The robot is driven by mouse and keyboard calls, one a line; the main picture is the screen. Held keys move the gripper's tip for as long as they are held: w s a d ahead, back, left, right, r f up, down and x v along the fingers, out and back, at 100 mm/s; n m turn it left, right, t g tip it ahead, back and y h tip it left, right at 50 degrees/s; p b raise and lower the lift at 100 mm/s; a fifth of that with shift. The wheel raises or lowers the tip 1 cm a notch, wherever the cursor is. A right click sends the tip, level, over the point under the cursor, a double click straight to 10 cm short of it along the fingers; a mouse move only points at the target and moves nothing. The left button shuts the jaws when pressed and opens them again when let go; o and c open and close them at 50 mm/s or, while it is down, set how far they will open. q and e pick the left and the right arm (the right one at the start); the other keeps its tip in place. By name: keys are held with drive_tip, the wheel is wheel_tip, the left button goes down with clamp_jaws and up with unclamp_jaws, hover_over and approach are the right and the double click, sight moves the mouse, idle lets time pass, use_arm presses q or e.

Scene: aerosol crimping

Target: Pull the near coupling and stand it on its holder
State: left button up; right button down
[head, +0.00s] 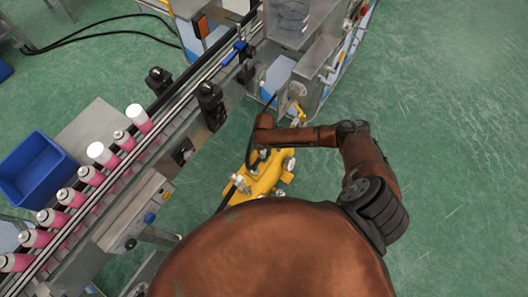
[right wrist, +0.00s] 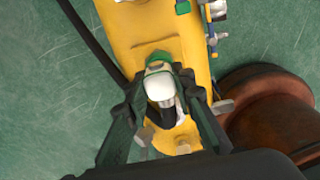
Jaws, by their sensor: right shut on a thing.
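The coupling (right wrist: 160,88), with a pale silvery body and a green band, sits between the two dark fingers of my right gripper (right wrist: 165,100) in the right wrist view. The fingers are shut on it from both sides. Its lower end is partly hidden by the fingers. Behind it is a yellow body (right wrist: 150,30) with a green piece beside the coupling; I cannot tell whether the coupling is still seated. In the head view my right gripper (head: 255,160) is small and dark above the yellow unit (head: 265,182). I cannot make out the holder surely. My left gripper is not in view.
A conveyor (head: 150,165) with several pink cans runs diagonally at left, next to a blue bin (head: 36,168). A grey machine (head: 318,75) stands at the top. A dark hose (right wrist: 90,35) runs beside the yellow body. The green floor at right is clear.

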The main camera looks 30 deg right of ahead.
drive_tip(key=shift+f, duration=0.5)
idle(0.5)
idle(1.2)
idle(0.5)
drive_tip(key=c, duration=1.6)
unclamp_jaws()
drive_tip(key=shift+r, duration=0.2)
wheel_tip(320, 180, up, 12)
drive_tip(key=shift+f, duration=0.25)
